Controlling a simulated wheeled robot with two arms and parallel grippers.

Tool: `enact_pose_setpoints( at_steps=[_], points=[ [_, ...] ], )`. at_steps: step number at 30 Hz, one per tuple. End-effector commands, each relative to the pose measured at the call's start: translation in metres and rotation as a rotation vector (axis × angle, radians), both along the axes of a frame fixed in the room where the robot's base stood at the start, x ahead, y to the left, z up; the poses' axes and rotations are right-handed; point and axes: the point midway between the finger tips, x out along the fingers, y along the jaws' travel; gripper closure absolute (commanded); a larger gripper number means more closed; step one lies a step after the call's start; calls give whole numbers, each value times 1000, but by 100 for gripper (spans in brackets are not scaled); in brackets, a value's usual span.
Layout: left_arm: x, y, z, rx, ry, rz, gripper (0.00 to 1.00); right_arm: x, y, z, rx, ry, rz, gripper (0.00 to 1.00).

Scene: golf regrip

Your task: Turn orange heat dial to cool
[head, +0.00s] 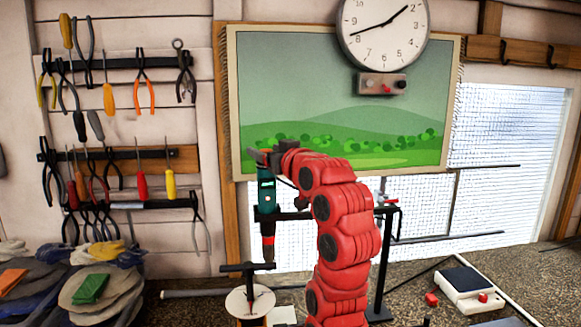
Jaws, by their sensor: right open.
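My right arm is red and rises from the lower middle. Its dark right gripper (262,156) is open, at the top of a teal and black tool (266,195). I cannot tell whether the fingers touch the tool. The tool hangs upright, with an orange-brown part (268,228) near its lower end. I cannot make out for sure which part is the orange heat dial or what setting it shows. The arm hides what lies behind it. My left gripper is not in view.
A black stand (380,265) is partly behind my arm. A white disc (238,304) with a black T-handle is below the tool. Gloves (90,290) are piled left. Tools hang on the wall.

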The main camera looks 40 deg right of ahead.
Motion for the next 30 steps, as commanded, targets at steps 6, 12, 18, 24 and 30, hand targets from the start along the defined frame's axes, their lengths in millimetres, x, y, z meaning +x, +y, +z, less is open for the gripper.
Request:
enact_pose_setpoints(
  at_steps=[6, 12, 18, 24, 30],
  points=[
    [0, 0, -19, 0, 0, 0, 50, -62, 8, -3, -3, -5, -3, 30],
    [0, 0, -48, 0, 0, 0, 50, -111, 15, -7, -10, -2, -9, 30],
    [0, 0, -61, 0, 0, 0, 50, -127, 18, -3, -6, -1, -4, 30],
    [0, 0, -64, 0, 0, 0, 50, -133, 19, -2, -1, 3, -2, 30],
    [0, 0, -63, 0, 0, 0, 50, -133, 20, -2, 0, 3, -1, 30]
  ],
)
